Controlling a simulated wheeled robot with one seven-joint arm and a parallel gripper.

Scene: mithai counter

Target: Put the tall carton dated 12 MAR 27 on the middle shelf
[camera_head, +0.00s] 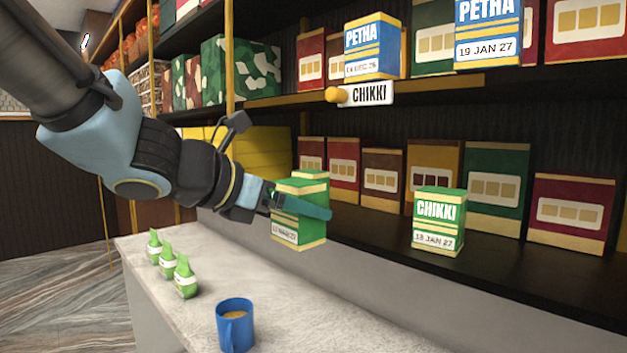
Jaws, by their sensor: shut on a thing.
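My gripper (295,203) is shut on a green and cream carton (288,232), which it holds upright in front of the lower visible shelf (385,234). Its white date label is small and partly blurred; it seems to read 12 MAR 27. A finger covers the carton's name. Another green and cream top (311,175) shows just behind it, mostly hidden.
Red, brown and green boxes line the back of the lower shelf, such as a red box (570,212). Its front is bare between the held carton and the CHIKKI carton.

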